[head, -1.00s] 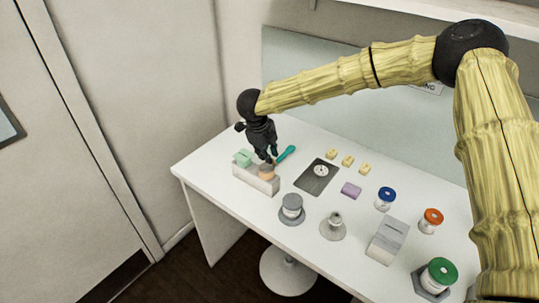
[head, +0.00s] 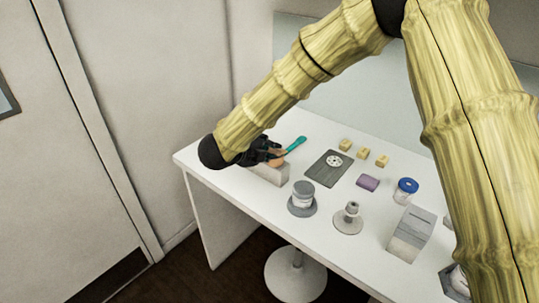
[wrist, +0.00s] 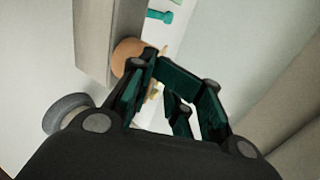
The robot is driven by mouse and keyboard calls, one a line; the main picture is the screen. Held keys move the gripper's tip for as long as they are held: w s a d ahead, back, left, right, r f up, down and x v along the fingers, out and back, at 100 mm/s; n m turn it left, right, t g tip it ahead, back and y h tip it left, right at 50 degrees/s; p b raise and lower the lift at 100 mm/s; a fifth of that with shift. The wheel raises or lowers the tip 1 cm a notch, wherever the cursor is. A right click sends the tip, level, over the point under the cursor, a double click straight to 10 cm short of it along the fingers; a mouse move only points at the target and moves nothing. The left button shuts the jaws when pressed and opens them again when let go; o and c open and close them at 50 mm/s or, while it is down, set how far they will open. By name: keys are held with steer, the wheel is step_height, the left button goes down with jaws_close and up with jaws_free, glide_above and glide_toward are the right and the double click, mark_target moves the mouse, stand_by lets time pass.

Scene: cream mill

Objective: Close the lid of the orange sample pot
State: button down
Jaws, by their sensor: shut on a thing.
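The orange-topped pot seen earlier at the right of the white table (head: 335,228) is now hidden behind my arm in the head view. My gripper (head: 272,153) is at the table's far left end, well away from that place. It is low beside a pale grey block (head: 268,173), at an orange-brown rounded piece (head: 278,162). In the wrist view my gripper (wrist: 176,78) has its fingers close by the rounded piece (wrist: 126,52), which touches or nearly touches one fingertip. The exact grip is partly hidden by the fingers.
A teal-handled tool (head: 296,143) lies by the block. A dark plate (head: 327,172), yellow cubes (head: 362,152), a purple block (head: 368,183), a blue-lidded pot (head: 405,191), a grey pot (head: 302,199), a small pedestal (head: 348,217) and a grey slotted block (head: 411,234) stand rightward.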

steer(key=shift+s+d+f+t+h+b, duration=0.25)
steer(key=shift+f+t+h+b, duration=0.15)
steer(key=shift+f+b, duration=0.2)
steer(key=c, duration=1.7)
jaws_free()
steer(key=shift+r, duration=0.1)
steer(key=v, duration=0.8)
steer(key=shift+a, duration=0.25)
steer(key=shift+a, duration=0.1)
